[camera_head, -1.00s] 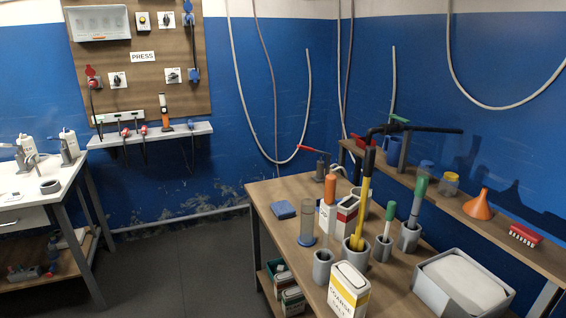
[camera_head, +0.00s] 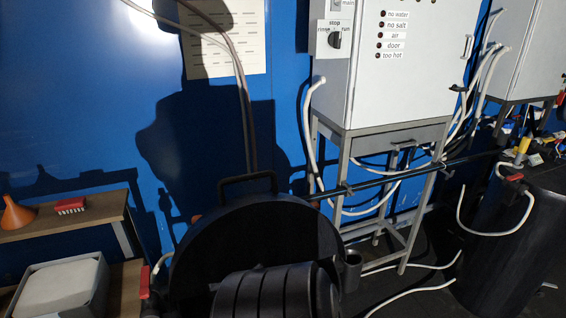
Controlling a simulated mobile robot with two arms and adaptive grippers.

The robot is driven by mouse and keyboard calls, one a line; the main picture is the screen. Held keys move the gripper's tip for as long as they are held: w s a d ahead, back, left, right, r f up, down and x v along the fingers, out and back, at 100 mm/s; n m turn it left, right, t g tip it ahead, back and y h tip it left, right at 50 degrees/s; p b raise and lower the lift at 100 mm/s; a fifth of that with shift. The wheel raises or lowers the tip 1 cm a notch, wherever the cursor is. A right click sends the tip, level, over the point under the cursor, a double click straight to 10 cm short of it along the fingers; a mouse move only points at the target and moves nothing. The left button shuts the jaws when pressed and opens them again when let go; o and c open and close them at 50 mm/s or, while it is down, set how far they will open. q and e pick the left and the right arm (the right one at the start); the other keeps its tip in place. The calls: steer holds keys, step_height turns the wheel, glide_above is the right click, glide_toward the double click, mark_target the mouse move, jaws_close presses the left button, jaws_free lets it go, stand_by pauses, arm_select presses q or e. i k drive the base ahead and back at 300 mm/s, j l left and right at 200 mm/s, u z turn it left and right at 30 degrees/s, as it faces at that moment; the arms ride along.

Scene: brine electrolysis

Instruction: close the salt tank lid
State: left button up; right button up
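A large round black lid (camera_head: 220,235) with a bar handle (camera_head: 247,183) at its top edge shows at the bottom centre. It looks tilted up, with its broad face toward me, but the dark shading hides its exact angle. A dark ribbed cylinder (camera_head: 265,292) covers its lower part; I cannot tell what it belongs to. The tank opening and the hinge are hidden. Neither of my grippers is in view.
A white cabinet (camera_head: 397,90) on a grey metal stand (camera_head: 342,170) is behind the lid. A black tank (camera_head: 505,240) with white hoses stands right. A shelf with an orange funnel (camera_head: 17,213) and red brush (camera_head: 70,206) is left, above a grey bin (camera_head: 97,285). Hoses cross the floor.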

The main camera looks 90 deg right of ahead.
mark_target(257, 231)
steer(key=z, duration=2.25)
